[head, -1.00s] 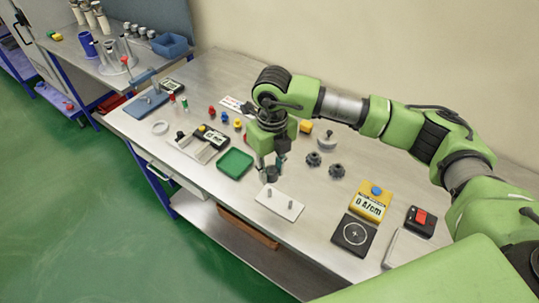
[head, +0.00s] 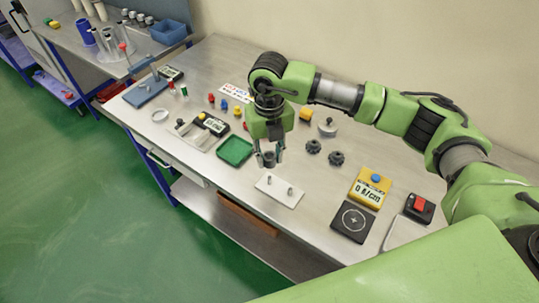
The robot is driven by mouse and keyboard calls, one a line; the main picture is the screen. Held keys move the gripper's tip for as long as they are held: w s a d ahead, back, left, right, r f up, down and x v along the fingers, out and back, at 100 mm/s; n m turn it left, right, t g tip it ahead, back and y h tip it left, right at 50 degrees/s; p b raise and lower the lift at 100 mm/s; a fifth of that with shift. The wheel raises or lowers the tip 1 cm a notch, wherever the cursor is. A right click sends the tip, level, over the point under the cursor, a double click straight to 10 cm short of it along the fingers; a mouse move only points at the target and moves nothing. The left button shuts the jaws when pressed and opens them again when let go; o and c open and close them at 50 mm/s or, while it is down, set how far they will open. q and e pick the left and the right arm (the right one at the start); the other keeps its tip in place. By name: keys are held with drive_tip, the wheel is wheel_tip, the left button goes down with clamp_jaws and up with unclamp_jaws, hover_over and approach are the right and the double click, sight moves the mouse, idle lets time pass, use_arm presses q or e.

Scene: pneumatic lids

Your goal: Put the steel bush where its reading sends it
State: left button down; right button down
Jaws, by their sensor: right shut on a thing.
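My right gripper (head: 269,151) points down over the middle of the bench. It is shut on a small dark grey hollow cylinder, which looks like the steel bush (head: 269,160). The bush is between the white plate with two upright pegs (head: 270,196) and the green tray (head: 222,155). I cannot tell whether the bush touches the bench. A yellow meter (head: 360,196) with a blue knob shows a reading like "0 A/cm". A black pad with a white circle and cross (head: 341,232) lies in front of it. My left gripper is not in view.
Two dark knobbed parts (head: 313,146) lie right of the gripper. A black box with a red switch (head: 418,209) is at the right. A caliper-like tool with a display (head: 214,126), coloured pegs and a blue stand (head: 147,91) are at the left. The front bench edge is clear.

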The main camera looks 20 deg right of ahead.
sight(269, 176)
wheel_tip(269, 176, down, 5)
drive_tip(key=b, duration=0.4)
drive_tip(key=shift+f, duration=0.1)
drive_tip(key=shift+f+b, duration=0.15)
drive_tip(key=shift+b, duration=0.15)
drive_tip(key=shift+b, duration=0.4)
idle(1.0)
drive_tip(key=shift+f+b, duration=2.05)
drive_tip(key=shift+f, duration=0.25)
idle(1.0)
drive_tip(key=c, duration=1.2)
unclamp_jaws()
drive_tip(key=shift+r, duration=0.1)
